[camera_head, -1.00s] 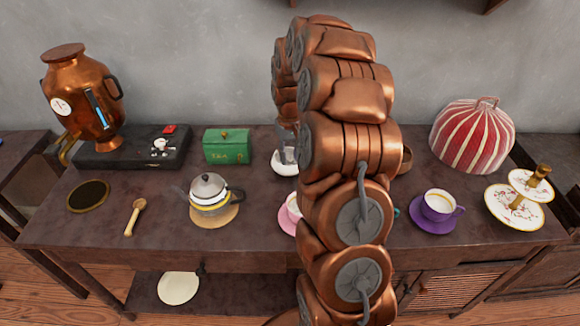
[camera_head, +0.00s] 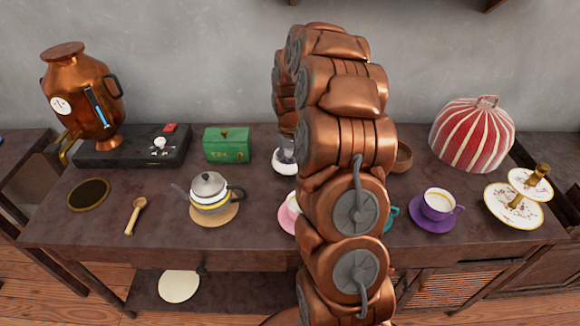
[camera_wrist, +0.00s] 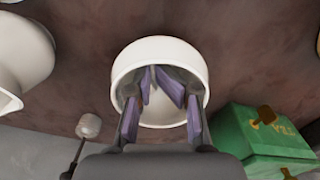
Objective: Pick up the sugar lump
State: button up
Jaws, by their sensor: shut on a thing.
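A round white bowl (camera_wrist: 197,68) fills the middle of the wrist view. The fingers of my gripper (camera_wrist: 160,84) reach down into it from the lower edge, with their purple-grey pads close together. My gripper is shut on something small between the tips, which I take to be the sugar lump. The lump itself is not clearly visible, as the fingers and the white inside of the bowl hide it. In the head view the bowl (camera_head: 284,167) stands near the back of the table, right of the green tea box, with my gripper above it, partly behind my arm.
The green tea box (camera_head: 227,146) is close left of the bowl. A teapot (camera_head: 209,191) and a pink-saucered cup (camera_head: 293,206) stand nearer the front. A brown bowl (camera_head: 404,157) is right of my arm. A white vessel (camera_wrist: 22,55) is near my gripper in the wrist view.

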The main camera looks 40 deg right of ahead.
jog(key=shift+r, duration=0.2)
jog(key=shift+c, duration=0.7)
notch_tip(320, 180, up, 10)
jog(key=shift+f+b, duration=0.2)
jog(key=shift+b, duration=0.45)
grip_shut()
jog(key=o, duration=1.5)
grip_release()
